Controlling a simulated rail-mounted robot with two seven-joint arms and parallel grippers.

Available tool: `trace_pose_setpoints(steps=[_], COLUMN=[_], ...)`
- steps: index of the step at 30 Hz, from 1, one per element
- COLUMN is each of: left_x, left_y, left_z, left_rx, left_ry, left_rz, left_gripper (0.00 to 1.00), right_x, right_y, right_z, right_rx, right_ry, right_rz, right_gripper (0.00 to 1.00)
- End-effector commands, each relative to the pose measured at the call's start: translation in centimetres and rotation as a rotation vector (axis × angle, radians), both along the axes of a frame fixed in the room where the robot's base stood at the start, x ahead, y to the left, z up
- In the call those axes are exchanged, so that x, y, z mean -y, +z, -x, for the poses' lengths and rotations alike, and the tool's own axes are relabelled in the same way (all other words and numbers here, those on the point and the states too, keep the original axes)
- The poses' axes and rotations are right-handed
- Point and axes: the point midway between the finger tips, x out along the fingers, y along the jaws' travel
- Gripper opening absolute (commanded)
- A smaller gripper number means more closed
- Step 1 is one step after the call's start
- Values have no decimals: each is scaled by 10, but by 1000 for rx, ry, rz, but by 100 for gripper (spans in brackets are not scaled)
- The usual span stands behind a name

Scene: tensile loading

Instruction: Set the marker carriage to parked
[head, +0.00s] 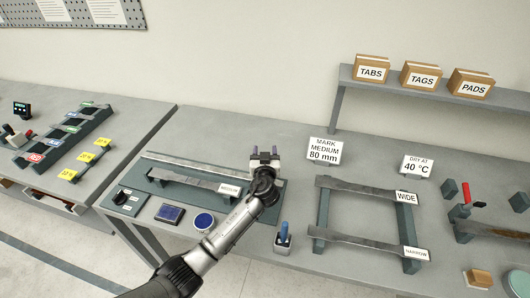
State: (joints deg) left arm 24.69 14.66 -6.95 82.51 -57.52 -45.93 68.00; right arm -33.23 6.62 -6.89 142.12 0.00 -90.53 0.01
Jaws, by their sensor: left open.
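My left gripper (264,152) is at the right end of a dark green marking board (222,215), its two fingertips apart. A long light rail (190,162) runs along the back of the board towards the gripper. I cannot clearly make out the marker carriage; the gripper and wrist cover the rail's right end, and I cannot tell whether anything lies between the fingers. A grey specimen strip labelled MEDIUM (185,178) rests on supports in front of the rail. My right gripper is not in view.
A blue-handled stamp (283,237) stands to the right, near a rack with WIDE (355,189) and NARROW (360,241) strips. A sign (324,151) reads MARK MEDIUM 80 mm.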

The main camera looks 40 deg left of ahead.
Motion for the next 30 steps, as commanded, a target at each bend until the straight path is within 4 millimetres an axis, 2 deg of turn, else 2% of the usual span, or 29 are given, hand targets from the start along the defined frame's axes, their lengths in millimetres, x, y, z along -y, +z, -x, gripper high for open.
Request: trace_pose_setpoints(steps=[6, 23, 30], left_x=[0, 0, 0], left_y=[0, 0, -1], left_z=[0, 0, 0], left_rx=[0, 1, 0], left_ry=[0, 0, -1], left_rz=[0, 1, 1], left_gripper=[54, 1, 0], right_x=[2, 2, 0], right_y=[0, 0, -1], right_z=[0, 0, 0], right_rx=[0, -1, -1], right_ry=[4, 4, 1], right_rz=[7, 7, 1], right_gripper=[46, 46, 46])
